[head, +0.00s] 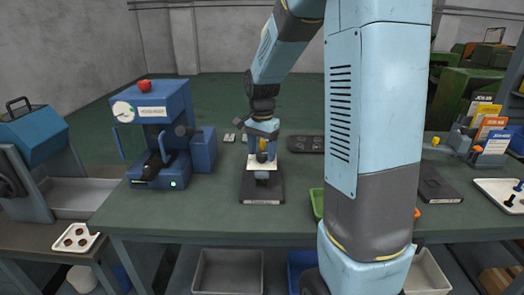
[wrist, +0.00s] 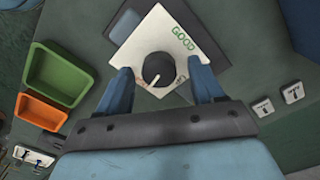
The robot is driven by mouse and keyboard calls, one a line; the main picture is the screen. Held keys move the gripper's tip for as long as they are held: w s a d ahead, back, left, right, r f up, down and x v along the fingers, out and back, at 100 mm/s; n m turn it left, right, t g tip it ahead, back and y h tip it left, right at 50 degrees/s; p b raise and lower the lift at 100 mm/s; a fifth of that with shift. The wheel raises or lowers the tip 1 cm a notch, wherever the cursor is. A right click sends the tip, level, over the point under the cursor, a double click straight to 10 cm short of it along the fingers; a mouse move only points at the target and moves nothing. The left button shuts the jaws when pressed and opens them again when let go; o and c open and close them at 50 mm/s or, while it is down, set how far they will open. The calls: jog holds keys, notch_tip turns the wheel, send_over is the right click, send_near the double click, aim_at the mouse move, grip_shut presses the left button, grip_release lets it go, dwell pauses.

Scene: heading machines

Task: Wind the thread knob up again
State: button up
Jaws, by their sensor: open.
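The thread knob (wrist: 158,68), round and black with a white pointer line, shows in the wrist view on a white plate (wrist: 205,48) marked "GOOD" in green. More lettering beside the knob is partly hidden. My gripper (wrist: 160,72) is open, with one blue finger on each side of the knob; I cannot tell whether they touch it. In the head view my gripper (head: 262,148) points down over the white plate (head: 258,164), which stands above a dark base (head: 262,194) on the bench. The knob itself is not clear there.
A blue machine (head: 165,130) with a dial and a red knob on top stands to the left on the green bench (head: 225,220). A dark tray (head: 305,143) lies behind to the right. Green (wrist: 60,72) and orange (wrist: 42,110) bins show in the wrist view.

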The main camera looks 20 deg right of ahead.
jog(key=shift+c, duration=0.5)
jog(key=c, duration=1)
jog(key=shift+o, duration=0.2)
jog(key=n, duration=0.3)
jog(key=shift+n, duration=0.4)
jog(key=n, duration=0.4)
jog(key=shift+f+n, duration=0.1)
jog(key=shift+n, duration=0.2)
jog(key=n, duration=0.4)
jog(key=shift+n, duration=1.7)
